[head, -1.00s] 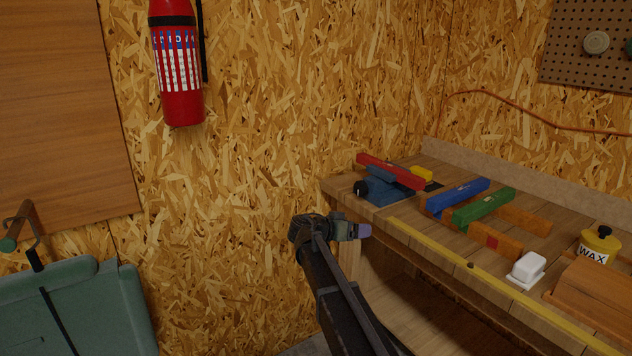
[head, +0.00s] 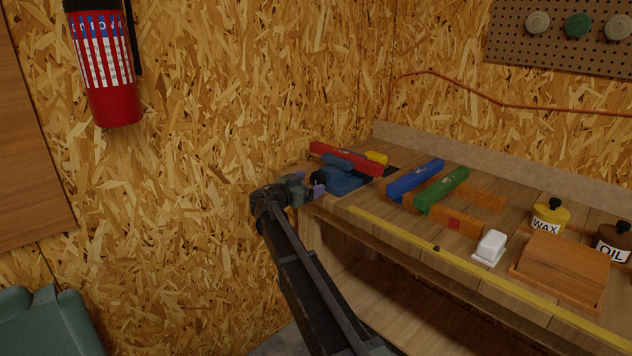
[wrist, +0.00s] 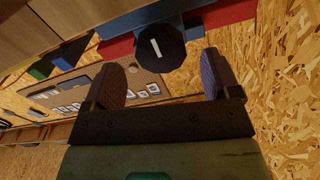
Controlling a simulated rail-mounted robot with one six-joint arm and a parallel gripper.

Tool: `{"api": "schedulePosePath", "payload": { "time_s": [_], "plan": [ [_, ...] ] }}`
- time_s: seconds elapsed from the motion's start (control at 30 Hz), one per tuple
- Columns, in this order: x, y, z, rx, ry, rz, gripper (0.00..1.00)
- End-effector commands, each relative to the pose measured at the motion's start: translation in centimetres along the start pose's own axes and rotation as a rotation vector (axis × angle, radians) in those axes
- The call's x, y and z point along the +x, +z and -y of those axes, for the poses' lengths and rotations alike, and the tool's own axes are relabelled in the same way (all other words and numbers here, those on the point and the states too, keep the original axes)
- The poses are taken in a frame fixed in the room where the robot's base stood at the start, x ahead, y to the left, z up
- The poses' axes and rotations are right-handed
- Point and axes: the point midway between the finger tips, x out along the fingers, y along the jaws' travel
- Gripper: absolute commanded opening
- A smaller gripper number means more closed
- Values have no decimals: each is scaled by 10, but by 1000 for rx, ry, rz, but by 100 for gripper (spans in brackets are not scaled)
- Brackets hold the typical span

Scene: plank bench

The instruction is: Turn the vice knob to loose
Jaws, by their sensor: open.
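The blue vice (head: 341,181) sits at the left end of the bench, with a red bar (head: 346,158) across it. Its black knob (wrist: 157,48) shows in the wrist view as a dark many-sided disc with a white mark that is slightly tilted from upright. In the head view the knob is mostly hidden by my gripper (head: 311,188). My gripper is open, its two purple-grey fingers to either side of the knob in the wrist view. The knob appears just beyond the fingertips; whether they touch it I cannot tell.
Blue (head: 415,180) and green (head: 441,189) bars lie on orange blocks right of the vice. The chipboard wall is close on the left.

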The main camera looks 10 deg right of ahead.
Motion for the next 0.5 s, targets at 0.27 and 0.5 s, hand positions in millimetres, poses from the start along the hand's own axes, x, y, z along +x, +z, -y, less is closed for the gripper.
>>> {"api": "schedulePosePath", "payload": {
  "time_s": [0.27, 0.5],
  "plan": [
    [33, 0, 0, -1, -1, 0, 82],
    [33, 0, 0, -1, -1, 1, 76]
  ]
}}
